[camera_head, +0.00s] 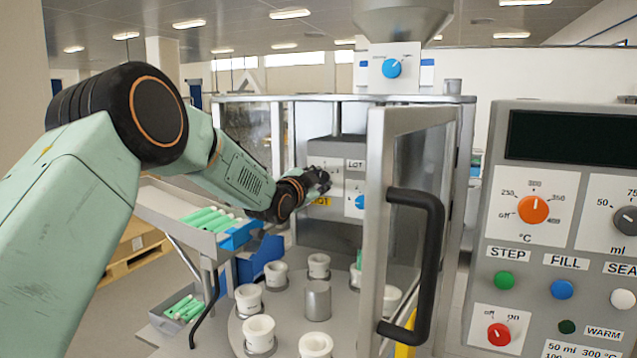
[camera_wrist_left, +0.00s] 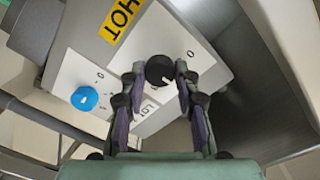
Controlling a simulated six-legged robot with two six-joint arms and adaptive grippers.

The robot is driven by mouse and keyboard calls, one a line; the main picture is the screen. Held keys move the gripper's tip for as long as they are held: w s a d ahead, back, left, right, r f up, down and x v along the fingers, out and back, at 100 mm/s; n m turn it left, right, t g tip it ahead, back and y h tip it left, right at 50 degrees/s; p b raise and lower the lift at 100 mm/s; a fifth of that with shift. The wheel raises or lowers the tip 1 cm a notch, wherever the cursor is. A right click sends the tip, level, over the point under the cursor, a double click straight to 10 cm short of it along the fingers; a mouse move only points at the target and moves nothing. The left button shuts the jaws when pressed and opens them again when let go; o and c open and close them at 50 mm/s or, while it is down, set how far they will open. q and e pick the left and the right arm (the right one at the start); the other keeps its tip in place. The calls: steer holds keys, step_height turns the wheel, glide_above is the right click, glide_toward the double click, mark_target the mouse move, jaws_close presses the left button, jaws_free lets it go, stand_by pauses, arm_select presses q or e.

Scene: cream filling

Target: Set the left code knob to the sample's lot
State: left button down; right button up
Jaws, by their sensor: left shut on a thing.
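A grey box inside the open machine guard carries a white LOT panel (camera_head: 355,164). In the left wrist view, the panel (camera_wrist_left: 102,79) has a dark knob (camera_wrist_left: 158,70) with a white pointer and a blue knob (camera_wrist_left: 84,98). My left gripper (camera_head: 322,180) reaches in from the left. In the wrist view its fingers (camera_wrist_left: 160,84) are shut on the dark knob, one on each side. In the head view that knob is hidden behind the gripper; the blue knob (camera_head: 360,202) shows to its right. The dial marks are too small to read surely. My right gripper is out of view.
A yellow HOT label (camera_head: 322,201) sits below the gripper. The open door (camera_head: 378,230) with a black handle (camera_head: 432,260) stands right of my arm. White cups (camera_head: 258,330) stand on the turntable below. Trays of green tubes (camera_head: 210,219) are at left; a control panel (camera_head: 565,200) is at right.

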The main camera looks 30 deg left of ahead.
arm_select(q)
steer(key=shift+m, duration=0.3)
steer(key=c, duration=1)
jaws_free()
steer(key=s, duration=1.2)
steer(key=shift+d+r, duration=0.2)
steer(key=shift+d, duration=0.05)
steer(key=shift+s, duration=0.1)
